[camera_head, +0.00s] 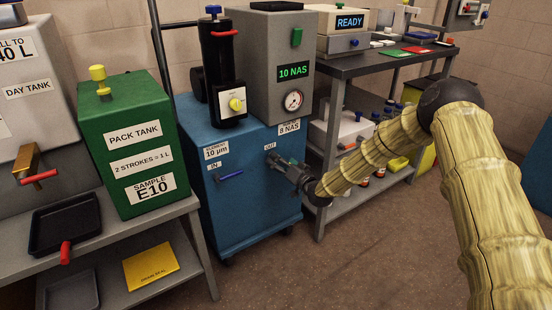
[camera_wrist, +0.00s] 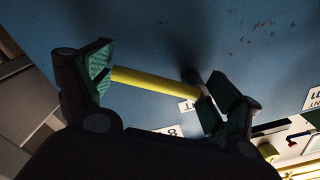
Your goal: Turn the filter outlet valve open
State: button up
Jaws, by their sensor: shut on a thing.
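The blue filter cart (camera_head: 240,205) stands in the middle of the head view, with its "OUT" label on the front right. My gripper (camera_head: 279,164) is at the front of the cart just below that label and hides the outlet valve there. In the wrist view, a yellow valve handle (camera_wrist: 155,84) lies lengthwise between the two fingers of my gripper (camera_wrist: 160,88). The left pad meets one end of the handle, and the right finger is at the other end. The inlet valve with a blue handle (camera_head: 231,174) sits beside the "IN" label, left of my gripper.
The grey unit (camera_head: 265,55) reading "10 NAS" and the black filter (camera_head: 222,80) stand on the cart. The green pack tank (camera_head: 130,140) on a bench is at left. A shelved table (camera_head: 385,65) stands close at right. The floor in front is clear.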

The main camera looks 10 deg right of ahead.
jog(key=m, duration=0.3)
jog(key=f+m, duration=0.1)
jog(key=m, duration=0.1)
jog(key=shift+s+a+f+m+b, duration=0.2)
jog(key=shift+m+b, duration=0.1)
jog(key=shift+m, duration=0.1)
jog(key=shift+s+a+f+m+b, duration=0.1)
jog(key=shift+s+a+m+b, duration=0.15)
jog(key=shift+m, duration=0.6)
jog(key=shift+s+a+f+m+b, duration=0.1)
jog(key=shift+a+f+m+b, duration=0.15)
jog(key=shift+m, duration=0.55)
jog(key=shift+s+a+m+b, duration=0.15)
jog(key=shift+a+m, duration=0.2)
jog(key=shift+m, duration=0.5)
jog(key=shift+a, duration=0.1)
jog(key=o, duration=1.2)
jog(key=shift+f, duration=0.15)
jog(key=shift+s+a, duration=0.1)
jog(key=shift+a, duration=0.1)
jog(key=shift+s, duration=0.1)
jog(key=v, duration=1.2)
